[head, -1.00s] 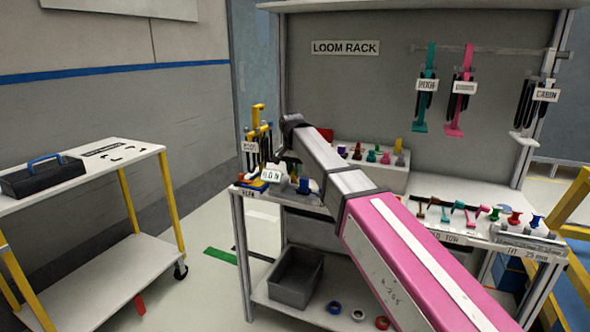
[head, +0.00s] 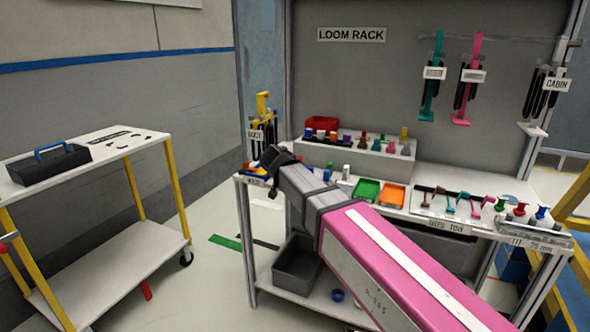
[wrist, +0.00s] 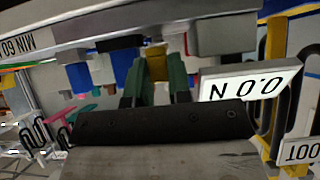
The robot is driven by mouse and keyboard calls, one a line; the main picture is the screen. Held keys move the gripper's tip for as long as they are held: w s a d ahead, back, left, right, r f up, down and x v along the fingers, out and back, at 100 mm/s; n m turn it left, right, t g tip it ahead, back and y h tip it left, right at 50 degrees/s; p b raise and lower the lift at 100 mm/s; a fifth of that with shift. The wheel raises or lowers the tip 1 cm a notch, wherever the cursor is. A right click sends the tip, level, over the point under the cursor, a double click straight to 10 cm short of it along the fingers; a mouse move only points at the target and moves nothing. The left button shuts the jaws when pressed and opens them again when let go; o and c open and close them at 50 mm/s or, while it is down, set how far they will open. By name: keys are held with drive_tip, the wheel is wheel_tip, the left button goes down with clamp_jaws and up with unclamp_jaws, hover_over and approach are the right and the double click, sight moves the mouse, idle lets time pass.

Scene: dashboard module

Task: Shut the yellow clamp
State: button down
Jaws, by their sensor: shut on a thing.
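In the wrist view my gripper (wrist: 157,78) has two dark green fingers, shut on a small yellow part (wrist: 157,62). This looks like part of the yellow clamp, but most of its shape is hidden by the fingers and the gripper body. In the head view the end of my arm is at the left front corner of the loom rack bench (head: 425,175). My fingers and the part they hold are hidden there behind the wrist. I cannot tell how far the clamp is open or shut.
A yellow post with hanging black loops (head: 263,110) stands just behind my wrist. Green (head: 367,190) and orange (head: 393,195) trays lie to the right. A cart (head: 95,160) stands left, with open floor between.

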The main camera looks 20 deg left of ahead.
drive_tip(key=shift+s+f+t, duration=0.15)
drive_tip(key=shift+f+t, duration=0.15)
drive_tip(key=shift+t, duration=0.2)
drive_tip(key=c, duration=1)
unclamp_jaws()
drive_tip(key=shift+c, duration=0.2)
drive_tip(key=shift+s, duration=0.1)
